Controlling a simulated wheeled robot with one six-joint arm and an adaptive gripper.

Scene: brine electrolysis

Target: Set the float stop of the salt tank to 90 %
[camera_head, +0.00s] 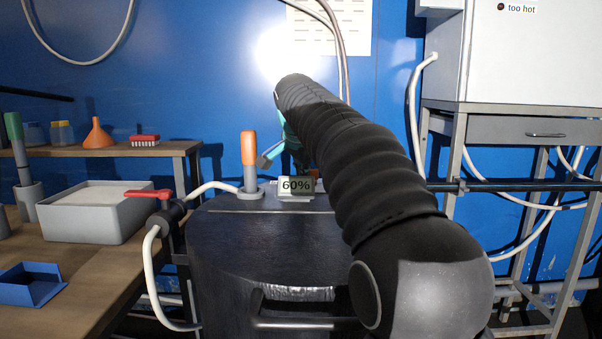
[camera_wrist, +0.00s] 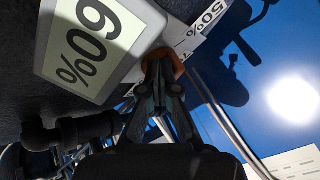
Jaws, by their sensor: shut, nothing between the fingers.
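The dark salt tank (camera_head: 265,250) stands in the middle of the head view. A grey display (camera_head: 296,185) on its top reads 60%; it also shows large and turned in the wrist view (camera_wrist: 90,45). Behind the display, the wrist view shows a pale scale strip (camera_wrist: 208,25) marked 50%, with another mark partly covered. A small orange piece (camera_wrist: 176,62), possibly the float stop, sits at the strip just behind my fingertips. My gripper (camera_wrist: 162,70) is shut and empty, its tips close to this piece; I cannot tell whether they touch. My arm hides part of the tank top.
An orange-topped upright handle (camera_head: 248,150) stands left of the display. A white-filled tray (camera_head: 95,212) with a red-handled tool (camera_head: 148,193) and a blue tray (camera_head: 30,284) lie on the left bench. A grey stand (camera_head: 530,132) is at right. Hoses run along the blue wall.

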